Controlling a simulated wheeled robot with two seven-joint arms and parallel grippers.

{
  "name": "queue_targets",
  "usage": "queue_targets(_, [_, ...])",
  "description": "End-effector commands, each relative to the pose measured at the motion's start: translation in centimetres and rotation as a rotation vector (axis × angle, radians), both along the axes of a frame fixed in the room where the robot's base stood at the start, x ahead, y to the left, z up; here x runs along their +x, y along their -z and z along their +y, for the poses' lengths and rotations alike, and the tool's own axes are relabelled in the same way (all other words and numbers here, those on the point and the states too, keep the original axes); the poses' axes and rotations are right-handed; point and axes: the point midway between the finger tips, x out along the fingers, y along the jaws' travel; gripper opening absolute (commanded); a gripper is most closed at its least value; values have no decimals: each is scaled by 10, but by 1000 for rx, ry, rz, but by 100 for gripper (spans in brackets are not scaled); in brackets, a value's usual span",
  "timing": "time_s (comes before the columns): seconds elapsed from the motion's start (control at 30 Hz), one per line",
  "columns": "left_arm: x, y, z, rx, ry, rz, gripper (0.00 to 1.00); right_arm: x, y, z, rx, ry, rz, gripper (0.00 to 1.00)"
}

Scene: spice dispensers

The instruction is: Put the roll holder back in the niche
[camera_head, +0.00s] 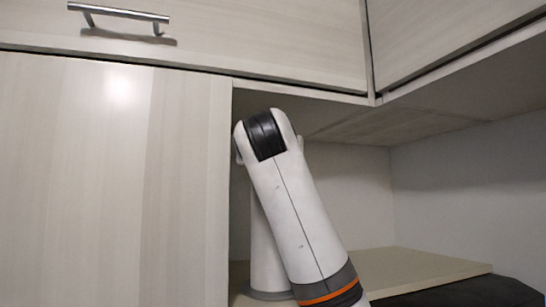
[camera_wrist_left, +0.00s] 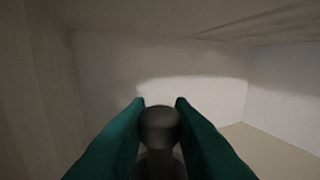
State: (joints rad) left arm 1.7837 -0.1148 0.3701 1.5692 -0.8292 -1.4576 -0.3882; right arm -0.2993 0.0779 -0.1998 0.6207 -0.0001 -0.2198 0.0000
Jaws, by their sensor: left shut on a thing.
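My left arm rises through the head view, and its wrist end hides the left gripper there. In the left wrist view the green fingers of my left gripper (camera_wrist_left: 160,108) are shut on the dark round top knob of the roll holder (camera_wrist_left: 160,127). In the head view a white upright roll on a grey disc base, apparently the roll holder (camera_head: 262,245), shows partly behind my arm. It looks upright at the left of the niche (camera_head: 345,195). I cannot tell whether its base touches the shelf (camera_head: 405,268). My right gripper is not in view.
A tall cabinet panel (camera_head: 110,190) borders the niche on the left. Upper cabinets (camera_head: 230,35) with a metal handle (camera_head: 118,14) hang above. The shelf to the right of my arm is bare. A dark surface (camera_head: 465,292) lies at the lower right.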

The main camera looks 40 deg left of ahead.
Motion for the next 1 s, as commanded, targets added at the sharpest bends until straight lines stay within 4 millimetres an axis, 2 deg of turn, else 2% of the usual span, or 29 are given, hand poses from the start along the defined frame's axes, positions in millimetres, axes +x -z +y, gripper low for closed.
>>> queue_targets(0.13, [-1, 2, 0, 3, -1, -3, 0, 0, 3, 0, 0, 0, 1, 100])
queue_targets(0.17, [0, 3, 0, 0, 0, 0, 22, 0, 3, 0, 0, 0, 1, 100])
queue_targets(0.3, [0, 2, 0, 0, 0, 0, 42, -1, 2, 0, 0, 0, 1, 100])
queue_targets(0.63, [0, -3, 0, 0, 0, -1, 42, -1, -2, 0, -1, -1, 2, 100])
queue_targets(0.77, [-14, 4, -11, 2, -1, -4, 42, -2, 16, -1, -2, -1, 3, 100])
queue_targets(1.0, [-54, 5, -44, 1, 0, -6, 42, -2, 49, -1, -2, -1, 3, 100])
